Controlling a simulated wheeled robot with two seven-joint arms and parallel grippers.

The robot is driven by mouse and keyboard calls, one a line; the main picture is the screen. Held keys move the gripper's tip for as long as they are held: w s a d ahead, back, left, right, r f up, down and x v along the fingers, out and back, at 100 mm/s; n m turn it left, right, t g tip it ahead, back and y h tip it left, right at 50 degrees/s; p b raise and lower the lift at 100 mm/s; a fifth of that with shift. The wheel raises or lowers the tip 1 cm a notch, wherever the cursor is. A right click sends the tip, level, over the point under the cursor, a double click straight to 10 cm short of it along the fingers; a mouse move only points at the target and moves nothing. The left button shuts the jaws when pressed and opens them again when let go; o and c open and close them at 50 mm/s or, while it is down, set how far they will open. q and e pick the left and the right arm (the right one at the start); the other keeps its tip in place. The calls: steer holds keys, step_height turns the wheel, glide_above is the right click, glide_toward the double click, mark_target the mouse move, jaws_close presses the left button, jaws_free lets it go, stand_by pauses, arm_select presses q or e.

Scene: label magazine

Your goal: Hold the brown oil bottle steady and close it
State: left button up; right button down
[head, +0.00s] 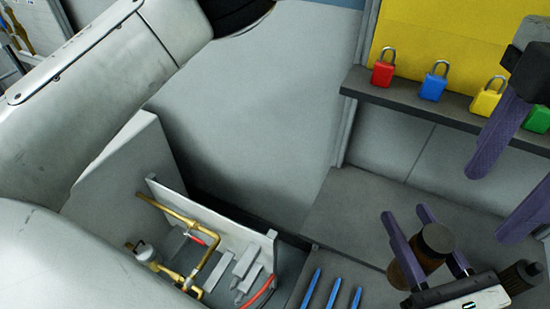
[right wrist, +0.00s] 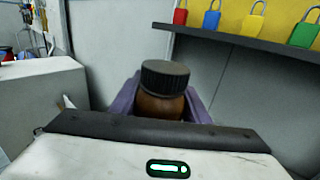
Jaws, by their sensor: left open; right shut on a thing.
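The brown oil bottle (head: 403,274) is held between the purple fingers of my right gripper (head: 408,214), low at the right in the head view. Its dark cap (head: 437,238) sits on top. In the right wrist view the ribbed black cap (right wrist: 165,76) covers the neck above the brown shoulder (right wrist: 158,106), with a finger on each side. How tight the cap is cannot be told. My left gripper (head: 492,203) is open and empty at the right edge of the head view, above and to the right of the bottle, apart from it.
A dark shelf (head: 385,97) holds red, blue, yellow and green padlocks behind the grippers. Blue pens (head: 332,293) lie left of the bottle. A box with brass pipes (head: 212,262) stands further left. The grey surface (head: 345,215) behind the pens is clear.

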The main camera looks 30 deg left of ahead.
arm_select(q)
steer(key=s+d+r+m+g+h, duration=0.2)
steer(key=s+d+g+h, duration=0.5)
steer(key=d+g+h, duration=0.4)
steer(key=w+a+f+n+t+h, duration=0.4)
steer(key=w+a+n+t+h, duration=0.85)
steer(key=w+n+t, duration=0.5)
steer(key=w+a+f+n+t+y, duration=0.1)
steer(key=a+f+n+t+y, duration=0.55)
steer(key=f+n, duration=0.3)
steer(key=w+a+f+n+t+y, duration=0.2)
steer(key=a+f+n+t+y, duration=0.35)
steer(key=f+n+y, duration=0.45)
steer(key=s+a+f+n+g+y, duration=0.1)
steer(key=s+a+f+n+g, duration=0.2)
steer(key=s+f, duration=0.4)
steer(key=s+a+f+n+g+y, duration=0.2)
steer(key=s+a+f+n, duration=0.3)
steer(key=f, duration=0.6)
steer(key=s+a+f+n+g+y, duration=0.2)
steer(key=s+a+f+n+g, duration=0.2)
steer(key=s+f, duration=0.5)
steer(key=shift+s+a+f+n, duration=0.15)
steer(key=shift+s+n, duration=0.15)
steer(key=shift+s, duration=0.2)
